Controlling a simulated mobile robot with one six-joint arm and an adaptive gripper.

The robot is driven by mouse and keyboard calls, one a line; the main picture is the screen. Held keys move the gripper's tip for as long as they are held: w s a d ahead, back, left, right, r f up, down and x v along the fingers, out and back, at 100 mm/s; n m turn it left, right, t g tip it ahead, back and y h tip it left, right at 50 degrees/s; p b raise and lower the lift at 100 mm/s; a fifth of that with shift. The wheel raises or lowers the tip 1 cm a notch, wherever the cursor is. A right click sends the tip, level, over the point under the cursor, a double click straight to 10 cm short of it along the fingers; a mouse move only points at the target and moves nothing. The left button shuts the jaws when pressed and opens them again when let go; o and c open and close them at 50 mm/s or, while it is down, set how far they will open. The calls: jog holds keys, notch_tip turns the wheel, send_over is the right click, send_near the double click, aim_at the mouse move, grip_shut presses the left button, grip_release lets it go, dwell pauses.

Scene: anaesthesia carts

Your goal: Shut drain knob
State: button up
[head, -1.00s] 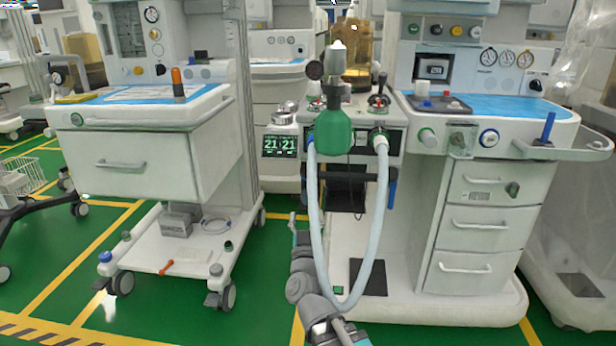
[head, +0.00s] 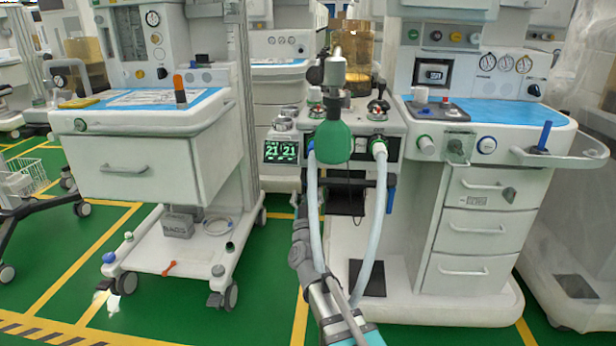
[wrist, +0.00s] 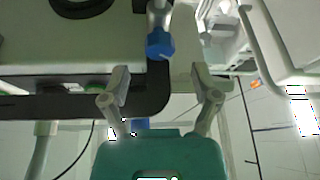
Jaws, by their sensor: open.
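In the wrist view a blue cylindrical knob (wrist: 160,43) sits on the end of a pale metal stem; it looks like the drain knob, though no label shows. My gripper (wrist: 162,82) is open and empty. Its two grey fingers are spread to either side of the knob's line, and the knob lies a little beyond the fingertips, apparently untouched. In the head view my arm reaches up from the bottom to the front of the central anaesthesia machine (head: 398,240). The fingers cannot be made out there, and I cannot pick out the knob with certainty.
A black bar (wrist: 70,106) runs close by the left finger. A white rail (wrist: 268,40) is to the right. In the head view a pale breathing hose (head: 378,215) hangs in a loop by my arm under a green bag (head: 333,141). A cart (head: 150,170) stands left.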

jog(key=shift+p+x, duration=0.7)
jog(key=shift+x, duration=1.8)
jog(key=shift+c, duration=0.3)
grip_shut()
